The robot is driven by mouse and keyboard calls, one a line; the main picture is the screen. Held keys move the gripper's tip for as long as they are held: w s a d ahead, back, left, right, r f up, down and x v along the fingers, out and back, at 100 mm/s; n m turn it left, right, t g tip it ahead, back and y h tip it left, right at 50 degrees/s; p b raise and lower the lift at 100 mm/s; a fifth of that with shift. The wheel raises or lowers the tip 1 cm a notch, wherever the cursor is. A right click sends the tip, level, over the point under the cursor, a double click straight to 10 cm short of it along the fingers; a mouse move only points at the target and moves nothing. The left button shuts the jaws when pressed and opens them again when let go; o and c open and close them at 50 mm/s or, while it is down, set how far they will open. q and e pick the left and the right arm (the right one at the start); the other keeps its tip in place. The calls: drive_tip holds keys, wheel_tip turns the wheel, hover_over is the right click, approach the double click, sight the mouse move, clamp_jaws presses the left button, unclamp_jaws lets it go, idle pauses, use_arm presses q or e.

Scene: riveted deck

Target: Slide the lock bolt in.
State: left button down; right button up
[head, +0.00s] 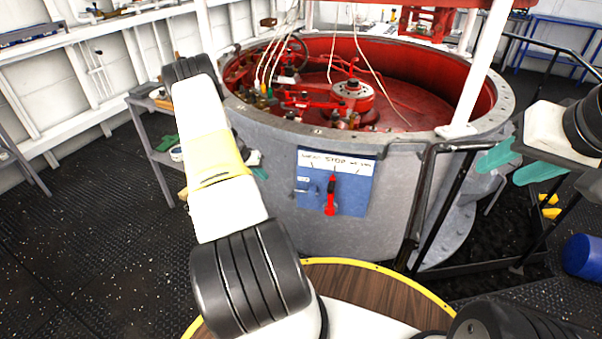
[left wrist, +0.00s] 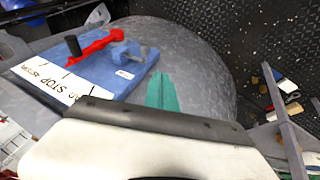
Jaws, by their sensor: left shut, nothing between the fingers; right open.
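The blue panel (head: 350,200) is on the front of the grey drum, under a white strip lettered with STOP. A small blue-grey lock bolt fitting (head: 307,189) sits on the panel's left part, beside a red lever (head: 331,195) that hangs down. In the left wrist view the bolt (left wrist: 126,54) and red lever (left wrist: 98,45) show on the panel; how far the bolt is in I cannot tell. My left gripper (head: 259,172), teal, is mostly hidden behind my forearm, left of the panel. Its shut, empty fingers (left wrist: 162,90) are apart from the bolt. My right gripper (head: 518,166) is open and empty.
The grey drum (head: 270,150) with red machinery inside stands ahead. A black railing (head: 425,205) rises right of the panel. A grey shelf (head: 150,140) stands at the left. A blue cylinder (head: 582,257) and yellow blocks (head: 549,206) lie at the right. Air before the panel looks clear.

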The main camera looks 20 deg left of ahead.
use_arm(q)
drive_tip(key=d+x, duration=0.2)
drive_tip(key=x, duration=1)
drive_tip(key=shift+d, duration=0.5)
drive_tip(key=d, duration=0.6)
drive_tip(key=shift+w+d, duration=0.35)
drive_tip(key=shift+w, duration=0.1)
